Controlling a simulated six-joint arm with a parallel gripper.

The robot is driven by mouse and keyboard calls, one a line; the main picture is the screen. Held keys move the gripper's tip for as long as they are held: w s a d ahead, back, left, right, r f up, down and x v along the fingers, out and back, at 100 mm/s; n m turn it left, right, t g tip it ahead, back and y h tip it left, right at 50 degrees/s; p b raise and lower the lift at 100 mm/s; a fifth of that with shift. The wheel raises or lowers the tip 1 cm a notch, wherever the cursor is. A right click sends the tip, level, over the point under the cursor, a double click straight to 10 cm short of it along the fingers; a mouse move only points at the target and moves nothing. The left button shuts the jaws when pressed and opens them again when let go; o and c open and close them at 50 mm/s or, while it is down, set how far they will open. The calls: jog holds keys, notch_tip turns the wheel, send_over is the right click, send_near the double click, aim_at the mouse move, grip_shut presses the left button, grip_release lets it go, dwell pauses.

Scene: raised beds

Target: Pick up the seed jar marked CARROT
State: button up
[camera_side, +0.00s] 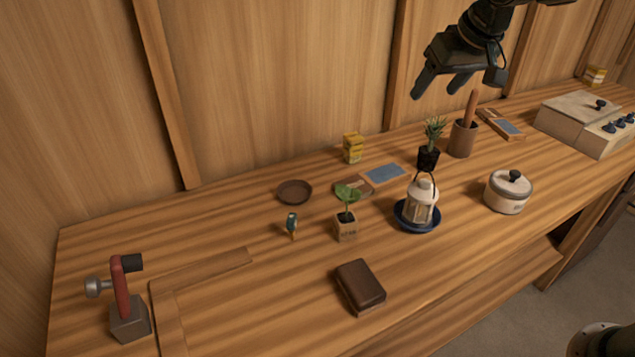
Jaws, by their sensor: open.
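I cannot make out any jar marked CARROT, and no lettering is readable at this size. A white lidded pot (508,193) with a dark knob stands at the right of the bench. A pale lantern-like vessel (421,207) with a wire handle stands on a blue saucer (402,220). My gripper (438,92) is open and empty, fingers pointing down and left. It is at the upper right, apparently above the bench, and appears to touch nothing.
A potted plant (428,156), a brown cup (463,139) and a yellow tin (353,149) stand at the back. A square planter (346,229), brown dish (294,192) and dark brown case (360,287) sit mid-bench. A red-handled tool (122,289) stands left. The front left wood is mostly clear.

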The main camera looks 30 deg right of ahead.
jog(key=w+a+f, duration=0.1)
jog(key=w+f, duration=0.4)
jog(key=w, duration=0.4)
send_near(354, 136)
jog(key=shift+s+a+r+m+h, duration=0.2)
jog(key=shift+s+r, duration=0.2)
jog(key=shift+r, duration=0.15)
jog(key=shift+s+a+r+m+h, duration=0.1)
jog(key=shift+s+a+r+m, duration=0.1)
jog(key=shift+s+r, duration=0.3)
jog(key=shift+x, duration=4.3)
jog(key=shift+w+f, duration=0.1)
jog(key=shift+w, duration=0.05)
jog(key=shift+x, duration=2.4)
jog(key=shift+w, duration=0.1)
jog(key=shift+c, duration=0.5)
jog(key=c, duration=1.1)
